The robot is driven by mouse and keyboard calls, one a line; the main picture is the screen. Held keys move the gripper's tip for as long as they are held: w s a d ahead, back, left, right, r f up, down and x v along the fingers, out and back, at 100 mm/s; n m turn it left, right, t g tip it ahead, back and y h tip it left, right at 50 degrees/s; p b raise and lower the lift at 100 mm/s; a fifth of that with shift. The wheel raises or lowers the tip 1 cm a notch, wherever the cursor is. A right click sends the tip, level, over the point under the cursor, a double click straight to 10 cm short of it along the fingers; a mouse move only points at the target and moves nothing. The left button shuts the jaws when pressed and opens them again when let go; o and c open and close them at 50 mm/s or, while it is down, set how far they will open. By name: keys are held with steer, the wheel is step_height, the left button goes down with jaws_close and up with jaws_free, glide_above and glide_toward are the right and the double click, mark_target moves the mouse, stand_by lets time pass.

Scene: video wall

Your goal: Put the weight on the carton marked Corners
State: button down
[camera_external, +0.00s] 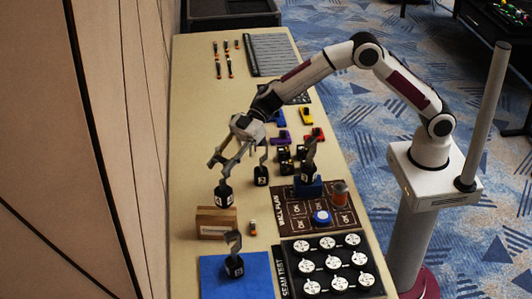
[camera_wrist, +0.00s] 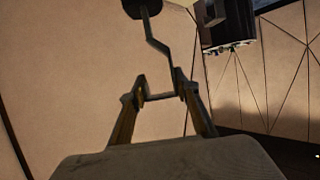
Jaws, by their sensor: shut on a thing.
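A black weight (camera_external: 223,194) with a pale label and a bent metal hook is held by its hook in my gripper (camera_wrist: 157,94). The weight appears upright, directly above the brown carton (camera_external: 211,229) at the table's left side. I cannot tell whether its base touches the carton top. In the wrist view the fingers close around the hook, and the black weight (camera_wrist: 141,8) shows at the top edge, partly cut off. The writing on the carton is too small to read.
Similar hooked weights stand on the table (camera_external: 261,177), on a blue block (camera_external: 309,187) and on the blue mat (camera_external: 215,285). A dark board (camera_external: 277,205) and a board of white discs (camera_external: 333,264) lie right. A small orange-and-white item (camera_external: 253,228) stands beside the carton.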

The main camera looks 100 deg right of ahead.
steer(key=shift+r, duration=0.1)
steer(key=shift+f, duration=1.85)
steer(key=c, duration=1.5)
jaws_free()
steer(key=shift+f, duration=0.25)
steer(key=shift+r, duration=0.15)
steer(key=shift+s+d, duration=0.1)
steer(key=v, duration=1.1)
steer(key=shift+s+d+r, duration=0.25)
